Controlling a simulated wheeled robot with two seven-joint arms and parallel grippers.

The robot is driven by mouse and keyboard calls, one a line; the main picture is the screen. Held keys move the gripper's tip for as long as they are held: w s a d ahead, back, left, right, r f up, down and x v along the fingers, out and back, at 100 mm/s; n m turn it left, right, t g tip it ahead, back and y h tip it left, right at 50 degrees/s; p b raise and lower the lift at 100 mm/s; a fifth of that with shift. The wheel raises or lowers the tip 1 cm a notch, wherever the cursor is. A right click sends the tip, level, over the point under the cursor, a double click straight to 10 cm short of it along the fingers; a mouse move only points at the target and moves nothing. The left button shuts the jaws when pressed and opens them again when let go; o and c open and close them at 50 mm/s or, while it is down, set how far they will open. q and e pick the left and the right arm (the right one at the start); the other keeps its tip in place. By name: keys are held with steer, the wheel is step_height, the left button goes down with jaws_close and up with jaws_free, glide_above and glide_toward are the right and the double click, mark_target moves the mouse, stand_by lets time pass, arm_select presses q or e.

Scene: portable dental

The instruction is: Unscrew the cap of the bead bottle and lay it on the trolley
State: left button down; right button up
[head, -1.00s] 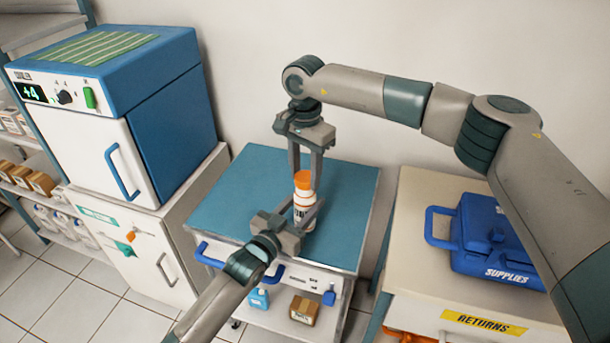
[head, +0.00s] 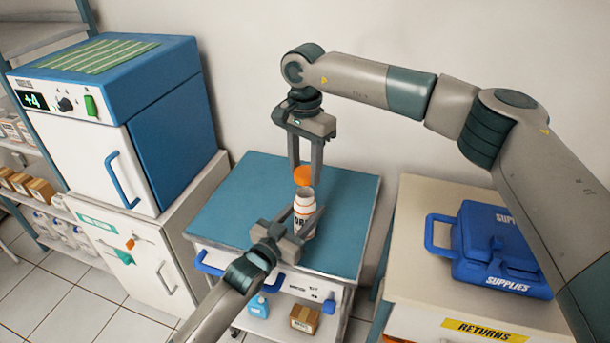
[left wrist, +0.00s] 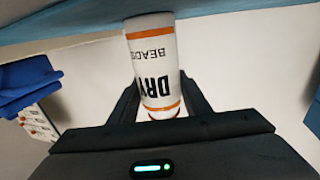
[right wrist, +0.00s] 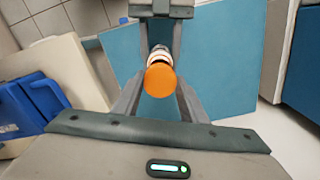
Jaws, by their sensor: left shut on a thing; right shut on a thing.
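The bead bottle (head: 304,216) is white with orange bands and stands upright near the right of the trolley's blue top (head: 240,200). My left gripper (head: 300,222) is shut around its body from the front. The left wrist view shows the bottle (left wrist: 154,65), lettered "DRY BEADS", between the fingers. The orange cap (head: 304,176) is above the bottle, with its open mouth showing below. My right gripper (head: 304,172) points down and is shut on the cap. In the right wrist view the cap (right wrist: 160,80) hides most of the bottle.
The trolley top left of the bottle is clear. A blue-and-white cabinet (head: 110,120) stands to the left. A cream-topped unit with a blue supplies case (head: 495,250) and a yellow "RETURNS" label (head: 485,330) stands to the right. A wall is behind the trolley.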

steer(key=shift+r, duration=0.2)
arm_select(q)
steer(key=c, duration=0.9)
jaws_free()
steer(key=b+v, duration=0.1)
steer(key=v, duration=1.1)
arm_select(e)
steer(key=shift+f, duration=0.8)
arm_select(q)
steer(key=shift+f, duration=0.1)
